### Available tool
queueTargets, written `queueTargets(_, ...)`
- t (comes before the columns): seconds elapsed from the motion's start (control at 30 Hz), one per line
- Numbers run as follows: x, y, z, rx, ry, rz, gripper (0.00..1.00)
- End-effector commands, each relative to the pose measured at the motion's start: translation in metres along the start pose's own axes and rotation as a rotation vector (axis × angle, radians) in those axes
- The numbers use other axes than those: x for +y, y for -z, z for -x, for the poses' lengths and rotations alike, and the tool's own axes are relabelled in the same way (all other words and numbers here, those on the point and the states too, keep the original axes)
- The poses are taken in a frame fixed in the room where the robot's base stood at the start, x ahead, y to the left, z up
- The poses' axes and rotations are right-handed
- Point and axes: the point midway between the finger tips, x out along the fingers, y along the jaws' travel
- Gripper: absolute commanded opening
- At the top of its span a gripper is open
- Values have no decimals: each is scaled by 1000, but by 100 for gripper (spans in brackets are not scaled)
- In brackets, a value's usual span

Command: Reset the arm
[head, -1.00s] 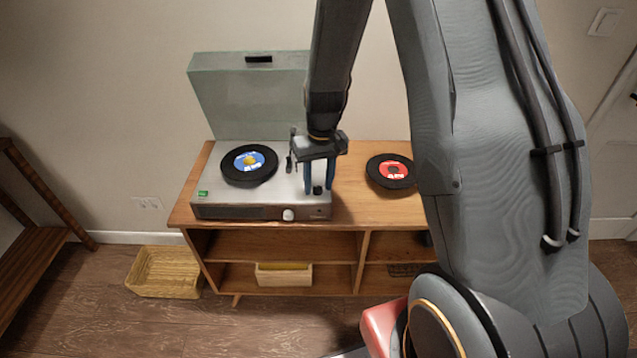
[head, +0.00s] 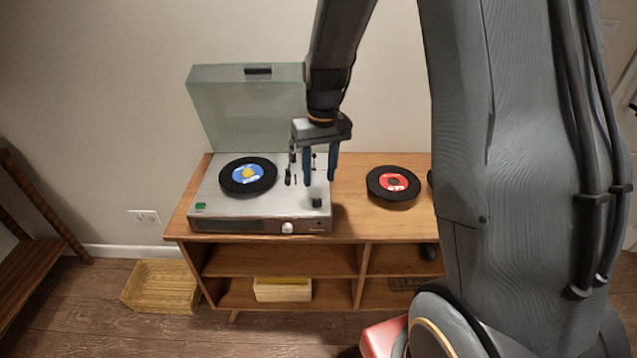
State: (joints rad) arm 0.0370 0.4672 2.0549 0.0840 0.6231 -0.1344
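My gripper (head: 319,182) hangs fingers-down above the right part of the record player (head: 262,208). Its two blue fingers are apart with nothing between them. A small black knob (head: 316,202) shows on the player's deck just below the fingertips, and I see a gap between them. My arm reaches in from the upper right. A black record with a blue and yellow label (head: 248,175) lies on the player. The player's clear greenish lid (head: 245,110) stands open at the back.
The player stands on a wooden cabinet (head: 347,215). A black record with a red label (head: 393,183) lies on the cabinet top to the right. Shelves below hold a small box (head: 283,290). A wicker basket (head: 160,287) sits on the floor at left. My arm hides the cabinet's right end.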

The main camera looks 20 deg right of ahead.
Motion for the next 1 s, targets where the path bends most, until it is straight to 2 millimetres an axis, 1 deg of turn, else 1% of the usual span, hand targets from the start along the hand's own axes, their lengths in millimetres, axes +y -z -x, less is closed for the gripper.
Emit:
queueTargets(0.1,0,0,3,0,0,0,40)
queueTargets(0.47,0,0,3,0,0,0,40)
queueTargets(0.57,-1,-7,6,4,-3,-1,40)
queueTargets(0.67,-3,-27,15,13,-10,-4,40)
queueTargets(0.77,-7,-60,26,29,-21,-7,40)
queueTargets(0.83,-9,-85,33,42,-29,-11,40)
queueTargets(0.9,-10,-109,37,54,-36,-14,40)
queueTargets(1.0,-12,-139,41,68,-43,-18,40)
